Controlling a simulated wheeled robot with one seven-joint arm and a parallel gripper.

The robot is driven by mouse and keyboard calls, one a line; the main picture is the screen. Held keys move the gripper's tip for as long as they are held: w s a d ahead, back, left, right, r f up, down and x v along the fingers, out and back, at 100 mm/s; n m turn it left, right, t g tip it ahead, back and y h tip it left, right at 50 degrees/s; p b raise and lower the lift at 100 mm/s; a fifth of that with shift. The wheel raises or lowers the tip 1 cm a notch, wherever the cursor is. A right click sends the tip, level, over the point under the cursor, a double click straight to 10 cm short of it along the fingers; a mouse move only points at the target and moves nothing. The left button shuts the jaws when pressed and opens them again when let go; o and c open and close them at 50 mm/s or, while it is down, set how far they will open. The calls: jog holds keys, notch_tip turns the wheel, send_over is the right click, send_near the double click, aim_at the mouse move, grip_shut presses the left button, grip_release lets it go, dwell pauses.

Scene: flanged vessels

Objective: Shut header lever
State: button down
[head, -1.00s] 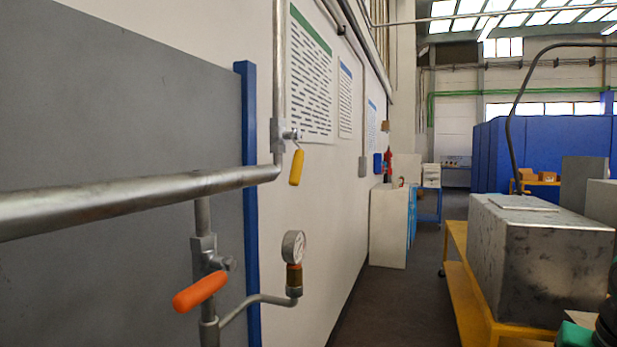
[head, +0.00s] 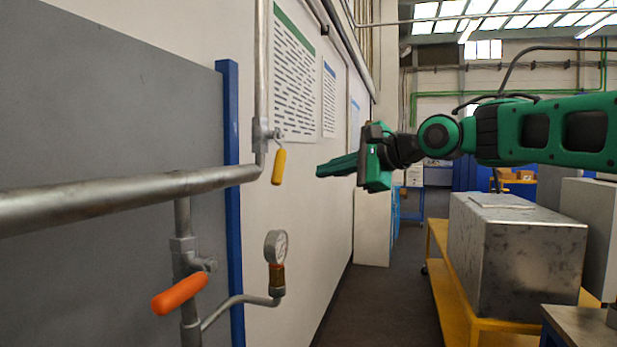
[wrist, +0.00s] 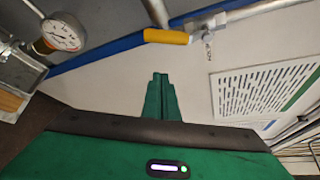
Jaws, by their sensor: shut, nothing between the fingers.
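A yellow lever (head: 279,167) hangs down from a small valve (head: 265,134) on the upright pipe, just above the end of the thick horizontal pipe (head: 120,193). An orange lever (head: 180,293) points to the lower left on a valve below that pipe. The frames do not show which is the header lever. My gripper (head: 320,171) is shut and empty, to the right of the yellow lever and apart from it. In the wrist view my gripper (wrist: 160,76) points toward the yellow lever (wrist: 167,37), which lies beyond the fingertips.
A pressure gauge (head: 276,246) stands on a side pipe below the yellow lever; it also shows in the wrist view (wrist: 62,32). A blue post (head: 232,200) and the wall are behind the pipes. A metal box (head: 515,260) on a yellow cart stands right. The aisle floor between is clear.

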aim_at(279, 157)
jog(key=x, duration=1)
jog(key=shift+s+a+r, duration=0.35)
jog(key=shift+s+r, duration=0.15)
jog(key=shift+s, duration=0.35)
jog(key=shift+s+a+r, duration=0.3)
jog(key=shift+s+r, duration=0.25)
jog(key=shift+s, duration=0.3)
jog(key=shift+s+a, duration=0.1)
jog(key=shift+a, duration=0.05)
